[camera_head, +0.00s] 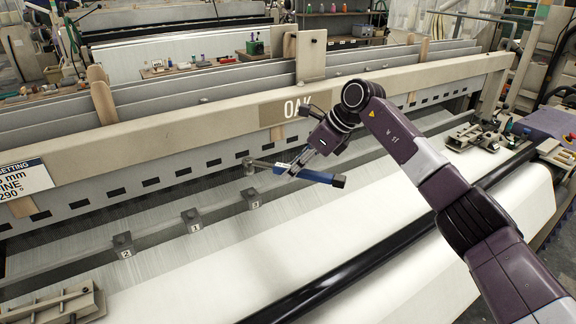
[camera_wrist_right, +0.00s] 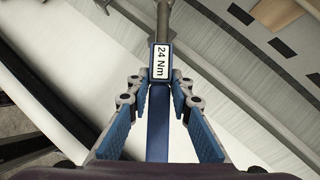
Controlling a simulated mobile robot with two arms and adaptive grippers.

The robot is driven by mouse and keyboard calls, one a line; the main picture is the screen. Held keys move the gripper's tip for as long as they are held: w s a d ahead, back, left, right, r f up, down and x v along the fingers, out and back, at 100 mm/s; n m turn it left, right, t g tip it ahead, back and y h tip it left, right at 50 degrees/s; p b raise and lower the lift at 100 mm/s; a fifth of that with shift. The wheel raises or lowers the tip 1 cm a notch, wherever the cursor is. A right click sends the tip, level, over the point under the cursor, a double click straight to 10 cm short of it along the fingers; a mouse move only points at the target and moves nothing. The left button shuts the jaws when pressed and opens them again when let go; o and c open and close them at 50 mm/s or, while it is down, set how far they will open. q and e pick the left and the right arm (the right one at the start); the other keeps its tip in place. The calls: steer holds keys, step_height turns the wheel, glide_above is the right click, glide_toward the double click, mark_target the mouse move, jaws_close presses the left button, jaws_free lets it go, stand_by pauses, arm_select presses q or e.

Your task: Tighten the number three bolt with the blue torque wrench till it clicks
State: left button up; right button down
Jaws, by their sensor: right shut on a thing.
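The blue torque wrench (camera_head: 322,177) is in my right gripper (camera_head: 300,166) in the head view. Its grey shaft points left, and its head (camera_head: 249,164) is above the block marked 3 (camera_head: 252,198), with a visible gap in the picture. I cannot make out the bolt itself. In the right wrist view, the wrench's blue handle (camera_wrist_right: 158,125) runs between the blue-padded fingers of the gripper (camera_wrist_right: 161,88), below a label reading 24 Nm (camera_wrist_right: 161,62). The wrench's far end is cut off there. Blocks marked 1 (camera_head: 192,221) and 2 (camera_head: 123,245) stand farther left. My left gripper is out of view.
A beige loom beam (camera_head: 190,118) marked OAK runs behind the wrench. A long black roller (camera_head: 385,251) crosses the white cloth (camera_head: 300,235) in front. A setting sign (camera_head: 22,180) hangs at left. Clamp-like metal fixtures sit at bottom left (camera_head: 62,302) and right (camera_head: 470,135).

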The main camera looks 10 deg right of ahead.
steer(key=shift+d+f+b, duration=0.1)
steer(key=shift+f+b, duration=0.2)
steer(key=shift+f, duration=0.55)
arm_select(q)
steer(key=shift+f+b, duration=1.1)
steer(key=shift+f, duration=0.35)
arm_select(e)
steer(key=shift+f, duration=1.6)
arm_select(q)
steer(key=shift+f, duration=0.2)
arm_select(e)
steer(key=shift+s, duration=0.1)
arm_select(q)
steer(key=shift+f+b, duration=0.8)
steer(key=shift+b, duration=0.2)
arm_select(e)
steer(key=shift+f, duration=1.35)
steer(key=shift+s, duration=0.15)
arm_select(q)
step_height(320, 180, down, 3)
steer(key=b, duration=0.2)
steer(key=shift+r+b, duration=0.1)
steer(key=shift+b, duration=0.3)
arm_select(e)
steer(key=s+a+m+t+h, duration=0.2)
steer(key=s+a+m, duration=0.2)
steer(key=a+m, duration=0.1)
steer(key=shift+s+a+m+t+h, duration=0.3)
steer(key=shift+s+m+t+h, duration=0.1)
steer(key=shift+m, duration=0.4)
